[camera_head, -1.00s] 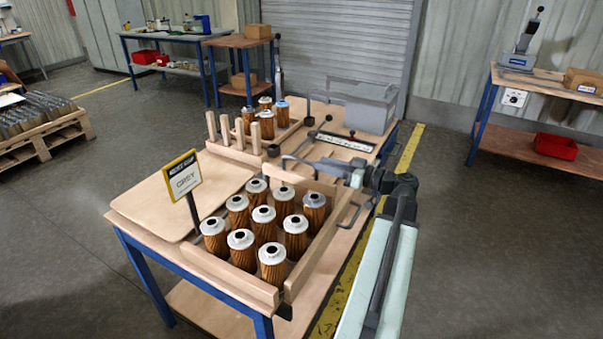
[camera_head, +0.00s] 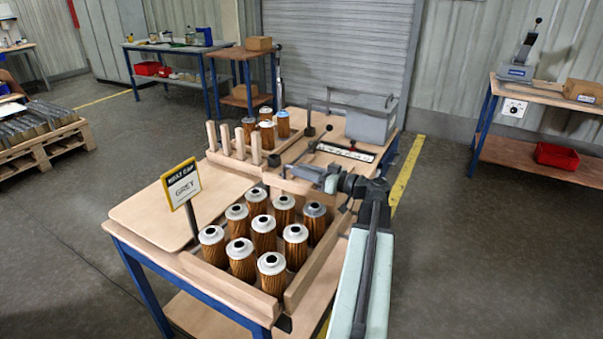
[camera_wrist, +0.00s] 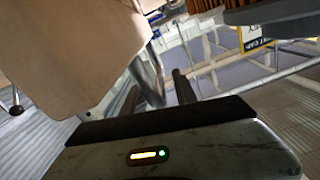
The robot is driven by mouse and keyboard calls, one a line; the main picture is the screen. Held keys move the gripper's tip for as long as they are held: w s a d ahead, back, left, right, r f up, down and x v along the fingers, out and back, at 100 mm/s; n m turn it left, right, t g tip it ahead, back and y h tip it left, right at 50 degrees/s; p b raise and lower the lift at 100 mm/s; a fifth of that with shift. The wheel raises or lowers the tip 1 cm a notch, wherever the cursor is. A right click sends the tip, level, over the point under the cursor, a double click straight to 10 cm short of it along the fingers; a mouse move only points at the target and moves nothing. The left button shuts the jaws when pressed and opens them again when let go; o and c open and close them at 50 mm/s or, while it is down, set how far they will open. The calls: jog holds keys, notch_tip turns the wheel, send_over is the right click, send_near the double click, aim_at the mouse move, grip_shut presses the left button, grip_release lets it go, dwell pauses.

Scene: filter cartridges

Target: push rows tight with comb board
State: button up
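Filter cartridges (camera_head: 263,237) with pleated brown sides and pale caps stand upright in rows in a wooden tray (camera_head: 222,284) at the table's front. One cap at the back right looks darker grey. A wooden board with several upright pegs (camera_head: 239,147), comb-like, stands behind the tray, left of centre. My gripper (camera_head: 304,172) is over the tray's back right edge, behind the back row. In the wrist view, a pale wooden panel (camera_wrist: 65,50) fills the upper left, with dark bars beside it. Whether the fingers hold anything is unclear.
More cartridges (camera_head: 266,133) stand behind the pegs. A grey bin (camera_head: 371,122) is at the table's back right. The floor to the right is clear.

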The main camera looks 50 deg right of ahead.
grip_shut()
dwell(1.4)
